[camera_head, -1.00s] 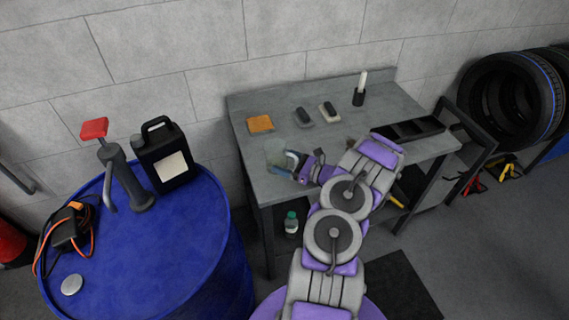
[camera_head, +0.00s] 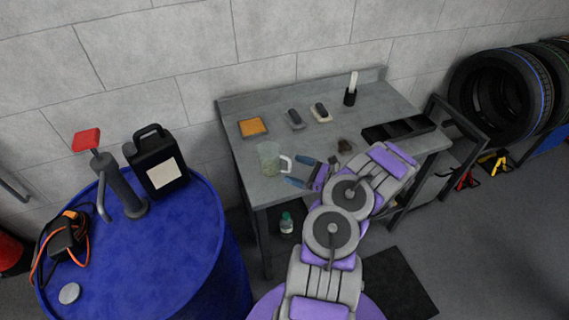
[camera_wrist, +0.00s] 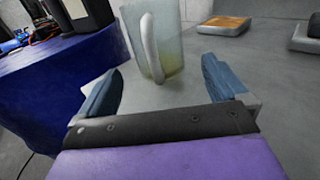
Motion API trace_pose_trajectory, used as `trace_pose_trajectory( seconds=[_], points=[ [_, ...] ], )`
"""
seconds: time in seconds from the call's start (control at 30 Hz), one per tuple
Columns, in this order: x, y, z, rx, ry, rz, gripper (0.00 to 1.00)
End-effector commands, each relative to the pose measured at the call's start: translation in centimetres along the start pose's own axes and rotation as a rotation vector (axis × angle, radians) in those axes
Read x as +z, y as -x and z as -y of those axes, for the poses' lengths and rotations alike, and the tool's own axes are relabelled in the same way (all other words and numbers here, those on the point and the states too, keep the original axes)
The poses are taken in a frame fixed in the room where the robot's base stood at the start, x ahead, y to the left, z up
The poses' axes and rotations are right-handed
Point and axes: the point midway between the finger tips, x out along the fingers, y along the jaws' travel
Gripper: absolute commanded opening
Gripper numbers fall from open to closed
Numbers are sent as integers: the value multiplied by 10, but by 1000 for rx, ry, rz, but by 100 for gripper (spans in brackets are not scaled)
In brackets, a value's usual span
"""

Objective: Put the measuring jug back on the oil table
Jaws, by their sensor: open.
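The measuring jug (camera_head: 268,158) is clear with a white handle and stands upright on the grey metal table (camera_head: 330,97), near its left front corner. Its handle faces right in the head view, towards my gripper (camera_head: 306,174). In the wrist view the jug (camera_wrist: 166,42) stands just beyond the fingers, with some yellowish liquid low inside. My gripper (camera_wrist: 166,85) is open and empty, with blue fingertips apart from the jug. The blue drum (camera_head: 140,245) stands left of the table.
On the table are an orange sponge-like pad (camera_head: 253,127), two small blocks (camera_head: 295,119), a holder with a white stick (camera_head: 350,92) and a black tray (camera_head: 398,130). A hand pump (camera_head: 120,185) and black canister (camera_head: 157,160) stand on the drum.

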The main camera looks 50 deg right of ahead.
Motion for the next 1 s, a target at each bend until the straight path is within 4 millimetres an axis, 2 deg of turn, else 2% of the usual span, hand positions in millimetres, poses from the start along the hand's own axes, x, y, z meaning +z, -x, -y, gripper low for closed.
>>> trace_pose_trajectory(
  seconds=[0.1, 0.33, 1.0],
  points=[
    [2, 21, -1, -2, 3, 0, 100],
    [1, 43, -2, 1, -2, 1, 100],
    [0, 46, -2, 2, -1, 1, 100]
  ],
)
